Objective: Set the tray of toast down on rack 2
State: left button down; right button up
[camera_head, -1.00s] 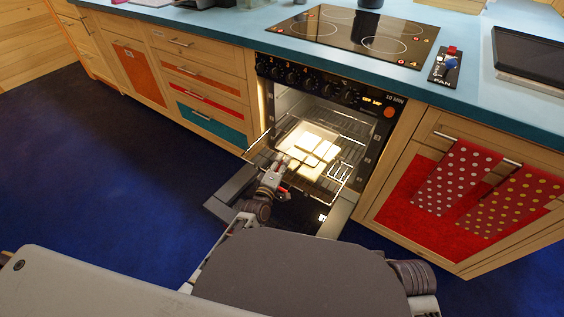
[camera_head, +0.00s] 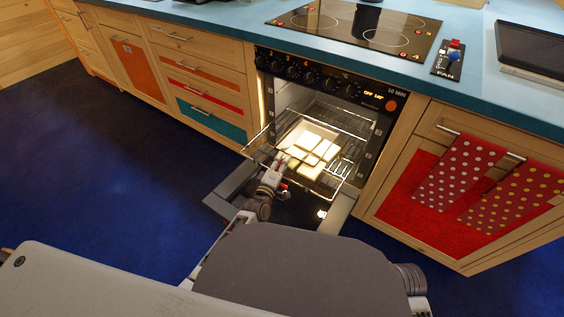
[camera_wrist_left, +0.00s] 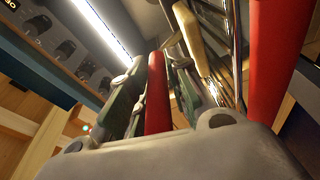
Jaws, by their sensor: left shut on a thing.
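The tray (camera_head: 322,131) holds several pale slices of toast (camera_head: 313,139) and is inside the open oven, over a pulled-out wire rack (camera_head: 344,178). My left gripper (camera_head: 284,164) is at the tray's near left side, at the oven mouth. In the left wrist view its fingers are shut on a red bar (camera_wrist_left: 157,92), which looks like the tray's handle. A second red bar (camera_wrist_left: 272,55) and a pale toast edge (camera_wrist_left: 198,40) show beside it. Whether the tray touches the rack is unclear. My right gripper is out of view.
The oven door (camera_head: 232,192) is folded down under my left arm. Another wire rack (camera_head: 350,118) sits higher in the oven. A hob (camera_head: 350,28) is on the blue counter (camera_head: 225,20) above. Dotted red towels (camera_head: 455,175) hang at the right.

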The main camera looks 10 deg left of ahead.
pick_arm(q)
jog(key=shift+f, duration=0.15)
dwell(0.5)
jog(key=c, duration=1.3)
grip_release()
jog(key=shift+o, duration=0.2)
jog(key=shift+f, duration=0.3)
jog(key=shift+s, duration=0.1)
jog(key=s+a, duration=0.1)
jog(key=s, duration=0.6)
jog(key=shift+s+a, duration=0.2)
jog(key=shift+s, duration=0.1)
jog(key=shift+r, duration=0.15)
jog(key=shift+s, duration=0.15)
